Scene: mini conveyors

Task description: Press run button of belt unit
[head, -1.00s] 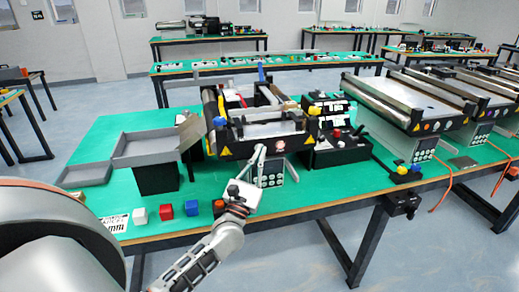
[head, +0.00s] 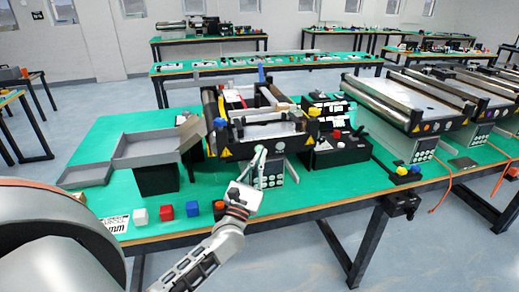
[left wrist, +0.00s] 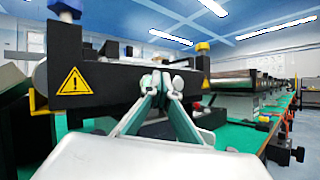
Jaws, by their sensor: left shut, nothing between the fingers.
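The belt unit (head: 232,148) stands at the middle of the green table, with a black front rail and yellow warning triangles. It also shows in the left wrist view (left wrist: 110,77). Below its rail is a grey panel (head: 291,172) with several small round marks; I cannot tell which part is the run button. My left gripper (head: 261,152) is shut and empty, its fingertips in front of the rail and the panel's upper left. In the left wrist view the closed fingertips (left wrist: 161,84) overlap the rail's right part. Contact cannot be told. My right gripper is out of view.
A grey tray (head: 145,148) on a black stand is left of the unit. A black box with a red button (head: 337,134) is at the right. More belt units (head: 405,105) stand further right.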

